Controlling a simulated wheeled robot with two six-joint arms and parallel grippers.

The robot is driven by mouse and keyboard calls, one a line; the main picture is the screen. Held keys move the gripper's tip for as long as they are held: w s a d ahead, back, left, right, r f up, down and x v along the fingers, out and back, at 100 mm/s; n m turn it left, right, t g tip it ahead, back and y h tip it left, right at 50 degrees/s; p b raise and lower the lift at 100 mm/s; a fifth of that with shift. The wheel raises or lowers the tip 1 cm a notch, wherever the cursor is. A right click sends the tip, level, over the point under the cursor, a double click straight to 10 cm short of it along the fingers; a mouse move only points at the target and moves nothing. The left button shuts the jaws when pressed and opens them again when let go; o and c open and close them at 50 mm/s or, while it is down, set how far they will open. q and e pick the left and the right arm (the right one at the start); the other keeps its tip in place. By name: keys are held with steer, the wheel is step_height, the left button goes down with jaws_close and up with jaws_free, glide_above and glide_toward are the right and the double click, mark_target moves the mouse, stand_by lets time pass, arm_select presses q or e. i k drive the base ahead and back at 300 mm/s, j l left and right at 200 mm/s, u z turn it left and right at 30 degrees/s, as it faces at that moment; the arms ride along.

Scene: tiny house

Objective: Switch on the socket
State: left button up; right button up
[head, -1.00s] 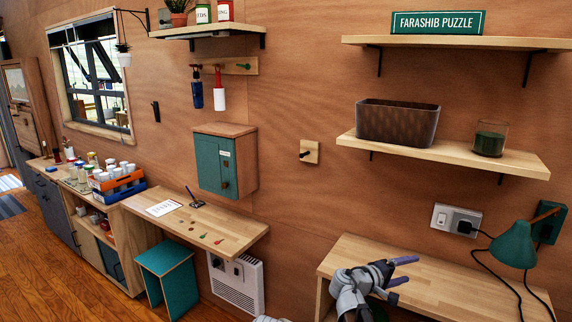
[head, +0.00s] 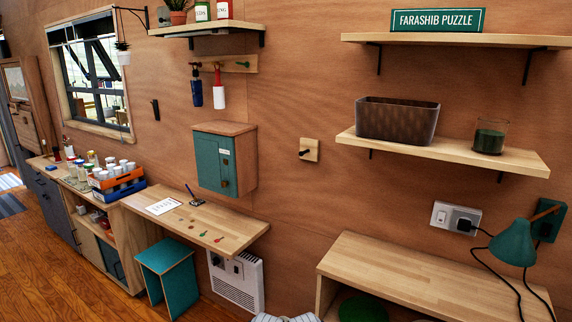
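The white wall socket (head: 456,218) is on the wood wall at the right, above the desk and left of the green lamp. A white rocker switch (head: 440,217) is on its left half. Its position is too small to tell. A black plug (head: 463,225) with a cable sits in the right half. Neither of my grippers shows in the head view. Only a pale grey piece, probably of my arm, shows at the bottom edge.
A bare wooden desk (head: 420,275) stands below the socket, with a green round seat (head: 362,308) under it. A green lamp (head: 514,243) and its cable are right of the socket. A shelf (head: 450,153) with a dark planter (head: 397,121) hangs above.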

mark_target(441, 217)
steer(key=z, duration=1.15)
steer(key=i+l+u, duration=0.1)
steer(key=l, duration=0.15)
